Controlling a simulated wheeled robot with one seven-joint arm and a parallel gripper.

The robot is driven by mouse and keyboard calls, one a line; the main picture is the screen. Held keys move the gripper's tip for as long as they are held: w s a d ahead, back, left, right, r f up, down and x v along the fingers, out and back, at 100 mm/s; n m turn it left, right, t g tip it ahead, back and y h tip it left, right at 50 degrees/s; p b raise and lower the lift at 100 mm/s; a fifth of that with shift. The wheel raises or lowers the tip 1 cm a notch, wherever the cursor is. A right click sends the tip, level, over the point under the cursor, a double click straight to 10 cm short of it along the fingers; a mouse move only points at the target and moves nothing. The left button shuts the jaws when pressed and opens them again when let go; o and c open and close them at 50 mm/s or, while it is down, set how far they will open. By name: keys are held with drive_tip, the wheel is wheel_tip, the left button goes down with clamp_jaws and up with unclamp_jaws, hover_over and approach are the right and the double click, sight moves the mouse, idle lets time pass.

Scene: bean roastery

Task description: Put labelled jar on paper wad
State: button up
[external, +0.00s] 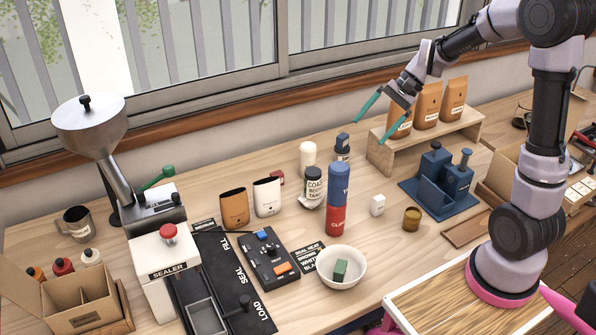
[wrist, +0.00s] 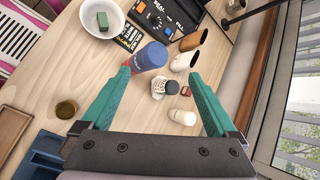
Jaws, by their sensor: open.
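The labelled jar (external: 313,188), white with a dark lid and printed label, stands upright on the table behind the blue and red cylinder. It also shows in the wrist view (wrist: 164,88), between my fingers in the picture but well beyond them. A small white piece (external: 377,205) lies on the table right of the cylinder; I cannot tell whether it is the paper wad. I cannot make it out in the wrist view, where my left finger may hide it. My gripper (external: 377,127) is open and empty, high above the back of the table; its green fingers also show in the wrist view (wrist: 159,75).
The tall blue and red cylinder (external: 337,200) stands close to the jar, with a white canister (external: 308,158) behind. A white bowl (external: 343,280) holds a green block. A brown cup (external: 412,218) and blue holder (external: 437,180) stand right. Bare table lies around the white piece.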

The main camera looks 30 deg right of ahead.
drive_tip(key=s+d+r+n+t+h, duration=0.3)
drive_tip(key=s+r, duration=0.2)
drive_tip(key=s, duration=0.4)
drive_tip(key=s+d+r+n+t+h, duration=0.3)
drive_tip(key=s+d+r+n, duration=0.1)
drive_tip(key=s, duration=0.5)
drive_tip(key=shift+s+r, duration=0.3)
drive_tip(key=shift+r, duration=0.25)
